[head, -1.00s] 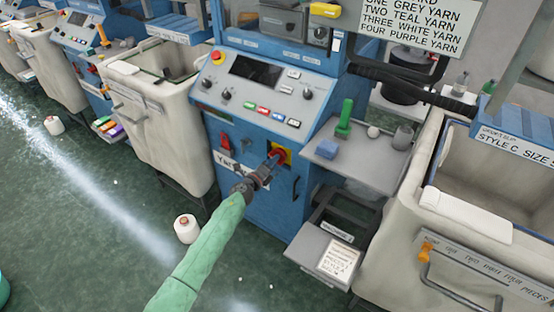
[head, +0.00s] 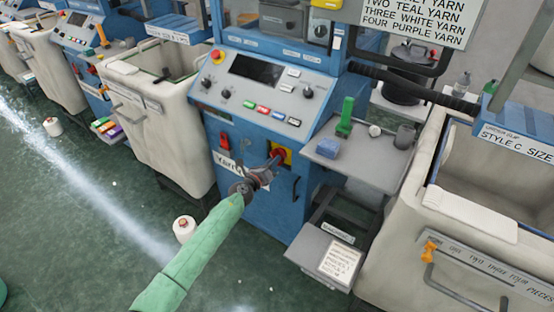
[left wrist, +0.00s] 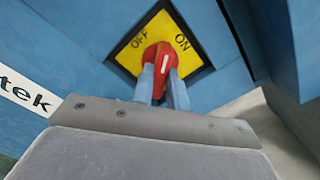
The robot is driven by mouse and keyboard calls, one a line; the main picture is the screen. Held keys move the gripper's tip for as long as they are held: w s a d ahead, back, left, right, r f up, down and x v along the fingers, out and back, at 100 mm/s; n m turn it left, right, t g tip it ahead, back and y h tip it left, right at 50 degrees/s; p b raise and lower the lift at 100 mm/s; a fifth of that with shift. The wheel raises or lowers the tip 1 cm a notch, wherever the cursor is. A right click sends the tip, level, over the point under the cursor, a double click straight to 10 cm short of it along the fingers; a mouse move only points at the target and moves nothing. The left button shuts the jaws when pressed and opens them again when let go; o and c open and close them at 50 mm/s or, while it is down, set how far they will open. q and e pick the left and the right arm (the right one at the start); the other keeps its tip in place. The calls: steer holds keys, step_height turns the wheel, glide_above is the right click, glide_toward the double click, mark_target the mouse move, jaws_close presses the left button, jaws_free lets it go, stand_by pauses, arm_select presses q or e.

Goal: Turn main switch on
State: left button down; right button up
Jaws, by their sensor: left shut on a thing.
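The main switch is a red rotary knob (left wrist: 161,62) on a yellow plate (left wrist: 200,57) marked OFF at left and ON at right. In the head view the yellow plate (head: 286,155) is on the blue front of the knitting machine. My left gripper (left wrist: 165,92) has its two fingers shut on the knob, one on each side. A white mark on the knob points upward, between the two words; its exact setting is hard to tell. In the head view my left gripper (head: 274,164) covers part of the switch. My right gripper is not in view.
The control panel (head: 262,92) is above the switch. A shelf (head: 375,158) with a green-handled tool (head: 345,117) and a blue block (head: 327,148) juts out at right. Cloth bins flank the machine. A yarn cone (head: 184,229) stands on the floor at left.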

arm_select(q)
steer(key=shift+m, duration=1.2)
steer(key=shift+f, duration=0.1)
steer(key=shift+m, duration=0.5)
steer(key=m, duration=0.3)
steer(key=c, duration=1.6)
jaws_free()
steer(key=shift+c, duration=0.2)
steer(key=v, duration=0.6)
steer(key=shift+p, duration=0.3)
